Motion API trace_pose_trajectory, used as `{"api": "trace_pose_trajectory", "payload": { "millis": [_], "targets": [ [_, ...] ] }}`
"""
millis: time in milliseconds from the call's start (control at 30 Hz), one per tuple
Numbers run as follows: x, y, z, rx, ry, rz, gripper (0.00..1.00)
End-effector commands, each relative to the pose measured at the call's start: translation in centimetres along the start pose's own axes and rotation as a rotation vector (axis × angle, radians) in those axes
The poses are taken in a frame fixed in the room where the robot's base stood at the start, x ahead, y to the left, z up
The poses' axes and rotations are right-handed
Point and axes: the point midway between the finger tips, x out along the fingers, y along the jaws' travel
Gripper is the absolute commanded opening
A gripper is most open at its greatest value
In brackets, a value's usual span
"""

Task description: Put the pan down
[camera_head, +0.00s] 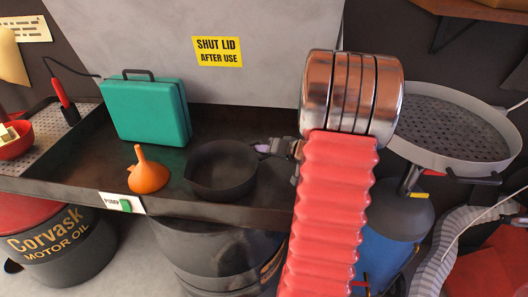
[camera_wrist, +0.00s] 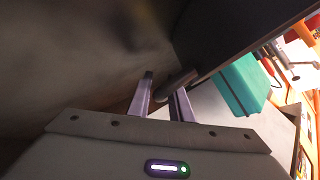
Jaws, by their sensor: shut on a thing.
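The dark round pan (camera_head: 222,172) is over the black tray bench (camera_head: 75,150) in the head view, between the orange funnel and my red-sleeved arm. It looks about level. I cannot tell whether its base touches the tray floor. My gripper (camera_head: 268,149) is at the pan's right side, shut on its handle. In the wrist view my gripper's fingers (camera_wrist: 165,95) stand on either side of the short dark handle (camera_wrist: 176,84). The handle joins a large dark surface, likely the pan (camera_wrist: 245,38).
An orange funnel (camera_head: 148,174) stands close left of the pan. A green case (camera_head: 146,110) stands behind, also in the wrist view (camera_wrist: 243,84). A perforated round grey dish (camera_head: 450,128) is at right. Dark drums (camera_head: 62,243) stand below the bench.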

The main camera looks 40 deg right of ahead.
Motion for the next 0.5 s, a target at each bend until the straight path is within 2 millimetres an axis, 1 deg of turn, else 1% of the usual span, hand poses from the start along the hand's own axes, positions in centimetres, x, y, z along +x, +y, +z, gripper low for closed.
{"api": "trace_pose_trajectory", "payload": {
  "millis": [233,267,500],
  "targets": [
    [0.12,0.17,0.22,-0.004,-0.002,0.001,0.00],
    [0.12,0.20,0.27,-0.004,-0.002,0.002,0.20],
    [0.10,0.17,0.20,-0.003,-0.001,0.001,0.37]
  ]
}}
